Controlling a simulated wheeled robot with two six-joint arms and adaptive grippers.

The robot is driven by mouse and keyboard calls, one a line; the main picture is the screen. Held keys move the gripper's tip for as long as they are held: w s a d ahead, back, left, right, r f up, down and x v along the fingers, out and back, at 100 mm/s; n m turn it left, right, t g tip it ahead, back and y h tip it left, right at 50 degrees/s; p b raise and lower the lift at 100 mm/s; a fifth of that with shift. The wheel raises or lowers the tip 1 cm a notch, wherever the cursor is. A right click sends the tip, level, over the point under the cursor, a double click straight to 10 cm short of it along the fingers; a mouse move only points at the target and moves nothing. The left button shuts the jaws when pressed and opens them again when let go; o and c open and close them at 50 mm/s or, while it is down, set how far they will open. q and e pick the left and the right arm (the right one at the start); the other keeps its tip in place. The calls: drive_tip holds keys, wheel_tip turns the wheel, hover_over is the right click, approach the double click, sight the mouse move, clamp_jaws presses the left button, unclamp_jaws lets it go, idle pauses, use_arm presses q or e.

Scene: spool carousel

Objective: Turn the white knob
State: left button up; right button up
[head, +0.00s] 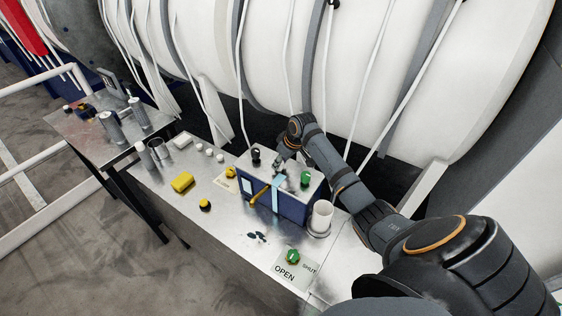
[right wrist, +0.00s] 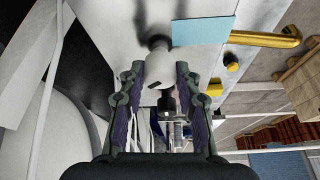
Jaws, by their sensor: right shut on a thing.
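The white knob (right wrist: 155,96) shows in the right wrist view as a pale rounded piece with a dark mark, between the fingers. My right gripper (right wrist: 158,86) is shut on it. In the head view my right gripper (head: 285,158) reaches over the top of the blue control box (head: 298,208) and hides most of the knob. The box top also carries a black knob (head: 256,154) at the left and a green knob (head: 305,178) at the right. My left gripper is not in view.
A yellow lever (head: 260,196) and a light blue strip (head: 278,196) are at the box's front. A white cup (head: 321,217) stands at its right. A green knob on an OPEN/SHUT plate (head: 286,271) is nearer. A yellow block (head: 182,182) lies left on the metal table.

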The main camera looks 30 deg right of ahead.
drive_tip(key=m, duration=0.2)
drive_tip(key=m+h, duration=0.1)
drive_tip(key=shift+w+a+r+m+h, duration=0.1)
drive_tip(key=shift+a+r+m+h, duration=0.1)
drive_tip(key=shift+m+h, duration=0.15)
drive_tip(key=m, duration=0.2)
drive_tip(key=m+h, duration=0.1)
drive_tip(key=m, duration=0.1)
drive_tip(key=shift+m+h, duration=0.25)
drive_tip(key=shift+m, duration=0.1)
drive_tip(key=m+g+h, duration=0.1)
drive_tip(key=m, duration=0.3)
drive_tip(key=shift+w+a, duration=0.1)
drive_tip(key=shift+w, duration=0.1)
drive_tip(key=m+g+h, duration=0.1)
drive_tip(key=m, duration=0.3)
drive_tip(key=shift+w+m+g, duration=0.1)
drive_tip(key=shift+m+g, duration=0.4)
drive_tip(key=shift+m, duration=0.4)
drive_tip(key=m+g+b, duration=0.1)
drive_tip(key=m, duration=0.1)
drive_tip(key=shift+w+m+h, duration=0.1)
drive_tip(key=shift+m+h, duration=0.2)
drive_tip(key=shift+m, duration=0.1)
drive_tip(key=shift+m+g+b, duration=0.9)
drive_tip(key=shift+m+b, duration=0.5)
drive_tip(key=shift+m, duration=0.8)
